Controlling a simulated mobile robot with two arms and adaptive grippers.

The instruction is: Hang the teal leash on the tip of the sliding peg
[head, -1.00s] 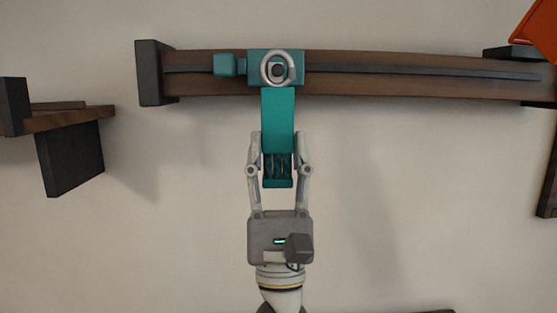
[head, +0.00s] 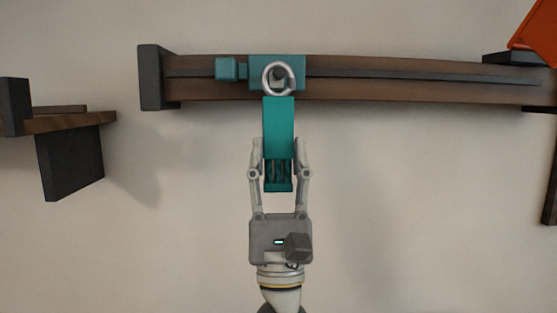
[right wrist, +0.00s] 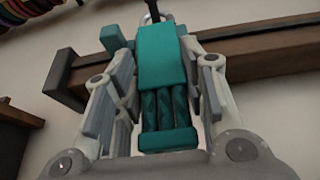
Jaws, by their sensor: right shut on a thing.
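The teal leash (head: 278,125) is a flat teal block with thin cords and an end bar below and a pale metal ring (head: 265,81) on top. My right gripper (head: 278,145) is shut on the leash from below, a finger on each side. The sliding peg (head: 297,66) is a teal carriage on the rail with a dark tip. The ring appears around the tip in the head view, with the tip in its upper part; depth is hard to judge. My left gripper is not in view.
A brown curved rail (head: 400,83) with a dark slot runs along the wall, with a dark end block (head: 151,77) at left. A wooden bracket (head: 70,121) stands at far left. An orange object (head: 537,35) is at upper right. The wall below the rail is clear.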

